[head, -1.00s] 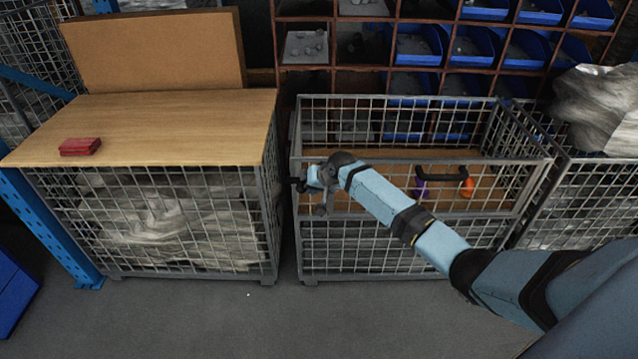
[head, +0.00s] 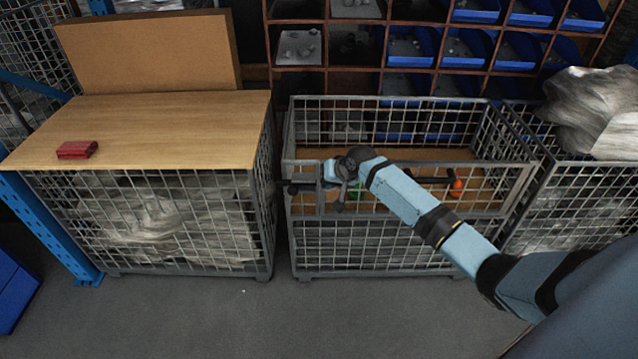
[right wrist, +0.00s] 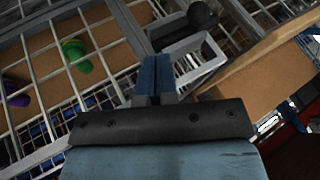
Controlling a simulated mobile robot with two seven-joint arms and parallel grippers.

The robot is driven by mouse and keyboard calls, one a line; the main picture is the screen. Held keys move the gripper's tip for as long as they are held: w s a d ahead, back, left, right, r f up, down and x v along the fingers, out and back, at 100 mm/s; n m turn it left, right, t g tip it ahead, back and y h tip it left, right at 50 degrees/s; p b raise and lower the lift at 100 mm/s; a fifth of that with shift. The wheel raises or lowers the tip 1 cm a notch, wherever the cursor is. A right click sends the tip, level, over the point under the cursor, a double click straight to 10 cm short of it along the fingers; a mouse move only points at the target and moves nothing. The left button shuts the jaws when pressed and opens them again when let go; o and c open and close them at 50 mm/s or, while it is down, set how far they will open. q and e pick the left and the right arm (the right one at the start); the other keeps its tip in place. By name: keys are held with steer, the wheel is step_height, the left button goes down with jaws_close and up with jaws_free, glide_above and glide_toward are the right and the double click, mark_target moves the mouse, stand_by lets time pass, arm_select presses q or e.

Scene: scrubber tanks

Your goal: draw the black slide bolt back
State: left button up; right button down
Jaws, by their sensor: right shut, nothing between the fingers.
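The black slide bolt (head: 293,188) is at the upper left of the wire cage's front panel, with its dark end near the corner post. In the right wrist view a round black knob (right wrist: 203,14) stands at the top by a grey metal bracket, beyond my fingertips and to their right. My right gripper (head: 329,174) is in front of the panel, just right of the bolt's dark end. In the right wrist view its blue fingers (right wrist: 154,66) are closed together and empty, apart from the knob. My wrist hides part of the bolt area. My left gripper is out of view.
An orange object (head: 456,187) and a green object (head: 357,190) show inside. Left stands a wood-topped cage (head: 180,125) with a red box (head: 76,150). Floor in front is clear.

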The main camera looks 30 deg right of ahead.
steer(key=shift+v, duration=1.45)
steer(key=shift+s+f, duration=0.1)
steer(key=shift+f, duration=0.05)
